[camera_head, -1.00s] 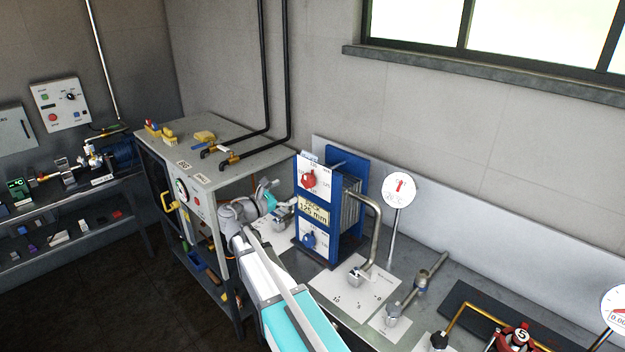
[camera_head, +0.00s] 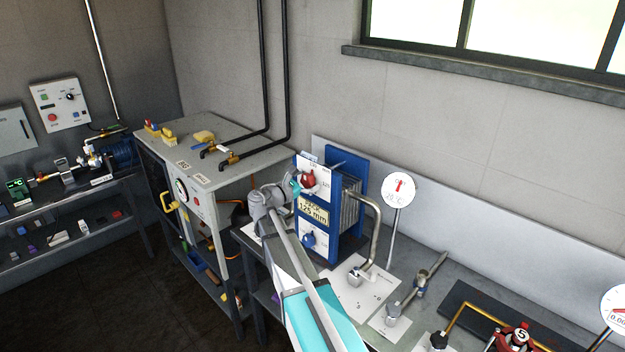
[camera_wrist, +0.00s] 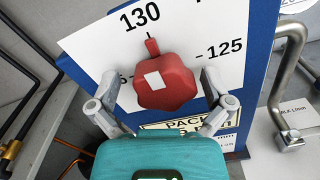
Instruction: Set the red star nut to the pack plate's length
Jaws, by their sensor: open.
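The red star nut (camera_wrist: 166,82) sits on a white scale on the blue frame of the plate pack, and its red pointer is up at 130. The 125 mark stands to its right. In the head view the red star nut (camera_head: 307,179) is partly behind my gripper. The pack plate (camera_head: 313,211) below it reads 125 mm; in the wrist view it is mostly hidden. My gripper (camera_wrist: 159,95) is open, its two fingers on either side of the nut with gaps visible. I cannot tell whether either finger touches.
A blue nut (camera_head: 308,240) with its own scale sits below on the same frame. A bent steel pipe (camera_head: 374,220) and a round dial (camera_head: 399,189) stand to the right. A grey cabinet (camera_head: 222,176) stands to the left.

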